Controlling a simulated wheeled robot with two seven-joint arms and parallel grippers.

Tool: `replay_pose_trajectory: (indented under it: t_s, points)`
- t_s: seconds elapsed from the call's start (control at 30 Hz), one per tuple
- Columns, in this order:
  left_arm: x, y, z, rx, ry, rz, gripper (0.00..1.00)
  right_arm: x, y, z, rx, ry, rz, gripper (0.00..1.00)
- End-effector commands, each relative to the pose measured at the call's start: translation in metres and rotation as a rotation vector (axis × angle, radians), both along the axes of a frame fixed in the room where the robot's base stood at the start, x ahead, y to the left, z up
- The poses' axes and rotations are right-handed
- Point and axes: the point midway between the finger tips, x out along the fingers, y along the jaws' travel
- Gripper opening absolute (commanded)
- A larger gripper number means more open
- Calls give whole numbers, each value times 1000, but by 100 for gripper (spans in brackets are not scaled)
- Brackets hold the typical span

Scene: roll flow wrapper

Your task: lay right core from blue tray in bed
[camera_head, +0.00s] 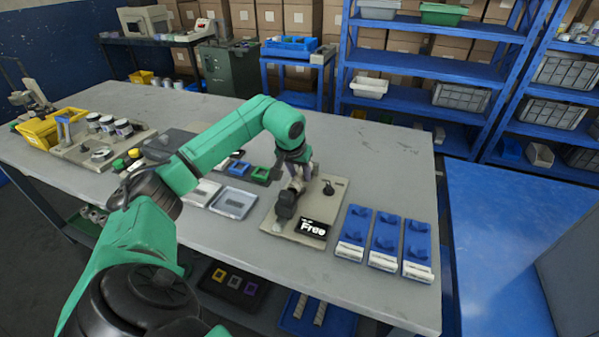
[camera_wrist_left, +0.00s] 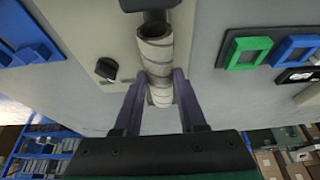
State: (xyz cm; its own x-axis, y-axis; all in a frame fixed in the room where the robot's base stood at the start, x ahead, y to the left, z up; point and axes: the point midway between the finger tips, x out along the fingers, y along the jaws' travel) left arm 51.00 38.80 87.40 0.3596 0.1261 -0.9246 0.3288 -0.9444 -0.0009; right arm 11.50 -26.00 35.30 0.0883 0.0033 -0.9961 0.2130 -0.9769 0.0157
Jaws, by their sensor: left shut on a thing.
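A cream, streaked hollow core (camera_wrist_left: 156,52) is between the two fingers of my left gripper (camera_wrist_left: 156,90) in the left wrist view, and the gripper is shut on it. In the head view my left gripper (camera_head: 300,178) is over the beige plate (camera_head: 328,208) of the wrapper station, beside a dark block (camera_head: 285,205). The arm partly hides the core and the bed there; I cannot tell whether the core rests on the bed. A blue tray (camera_head: 343,322) below the table's front edge holds two pale rods. My right gripper is not in view.
A black knob (camera_head: 328,188) and a "Free" display (camera_head: 312,229) are on the plate. Several blue pads (camera_head: 386,238) lie to its right, a clear tray (camera_head: 233,202) to its left. Green and blue frames (camera_head: 260,173) sit behind left. The table's right rear is clear.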

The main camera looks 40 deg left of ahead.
Motion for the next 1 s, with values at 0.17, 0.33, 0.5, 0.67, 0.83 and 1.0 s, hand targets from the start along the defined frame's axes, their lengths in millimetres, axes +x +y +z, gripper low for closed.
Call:
replay_pose_trajectory:
  t_s: [0.17,0.33,0.5,0.67,0.83,1.0]
  points:
    - [0,1,-13,1,0,1,0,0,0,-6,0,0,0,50]
    - [0,0,-12,1,0,1,0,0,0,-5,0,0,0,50]
    - [0,0,-12,0,1,1,75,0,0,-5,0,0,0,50]
    - [0,0,-12,0,1,1,75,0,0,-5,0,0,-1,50]
    - [-1,0,-10,1,0,1,75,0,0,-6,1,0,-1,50]
    - [-10,-2,14,4,-3,0,75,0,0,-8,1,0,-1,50]
